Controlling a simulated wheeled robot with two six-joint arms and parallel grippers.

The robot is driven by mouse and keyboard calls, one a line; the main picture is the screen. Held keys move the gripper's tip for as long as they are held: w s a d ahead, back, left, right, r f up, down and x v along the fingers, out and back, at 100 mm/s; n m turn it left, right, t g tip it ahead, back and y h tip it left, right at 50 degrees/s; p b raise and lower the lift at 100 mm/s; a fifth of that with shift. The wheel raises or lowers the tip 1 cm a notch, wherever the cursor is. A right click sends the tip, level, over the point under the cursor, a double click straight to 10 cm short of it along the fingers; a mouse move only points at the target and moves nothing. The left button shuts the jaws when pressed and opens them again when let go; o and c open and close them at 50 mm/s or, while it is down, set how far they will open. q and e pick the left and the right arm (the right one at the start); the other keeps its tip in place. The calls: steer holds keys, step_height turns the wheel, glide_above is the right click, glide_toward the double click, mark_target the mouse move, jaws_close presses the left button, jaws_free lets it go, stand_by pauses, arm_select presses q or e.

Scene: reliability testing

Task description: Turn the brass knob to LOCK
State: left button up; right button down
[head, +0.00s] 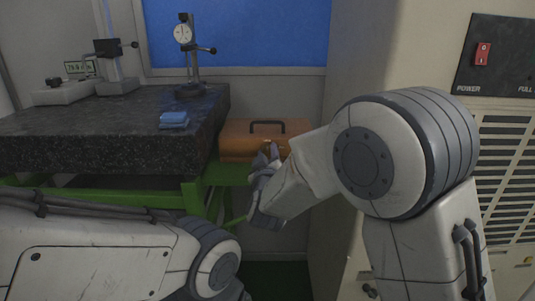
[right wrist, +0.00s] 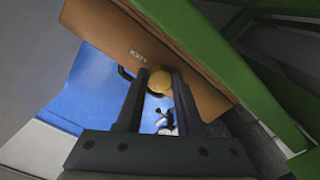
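An orange-brown case (head: 238,140) with a dark handle stands on a green shelf beside the granite table. My right gripper (head: 270,155) is at the front of the case. In the right wrist view the brass knob (right wrist: 160,81) sits between the tips of my right gripper (right wrist: 160,85), filling the gap, with a finger against each side. The case (right wrist: 195,75) fills the upper part of that view, with small dark lettering (right wrist: 138,54), which seems to read LOCK, beside the knob. The knob is mostly hidden by my fingers in the head view. My left gripper is out of view.
The dark granite table (head: 90,130) holds a dial gauge stand (head: 190,60), a blue block (head: 173,120) and other measuring gear. A tall beige cabinet with a red power switch (head: 482,54) stands close on the right. The green shelf frame (right wrist: 240,65) runs beside the case.

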steer(key=shift+m, duration=0.3)
steer(key=m+b, duration=0.3)
steer(key=m, duration=0.1)
steer(key=shift+f, duration=0.2)
steer(key=m+b, duration=0.3)
steer(key=m, duration=0.1)
steer(key=shift+m+b, duration=0.35)
steer(key=shift+m, duration=0.05)
steer(key=m+b, duration=0.4)
steer(key=m, duration=0.1)
steer(key=shift+r+m+b, duration=0.1)
steer(key=shift+m+b, duration=0.95)
steer(key=shift+m, duration=0.65)
steer(key=c, duration=0.5)
jaws_free()
steer(key=shift+r, duration=0.1)
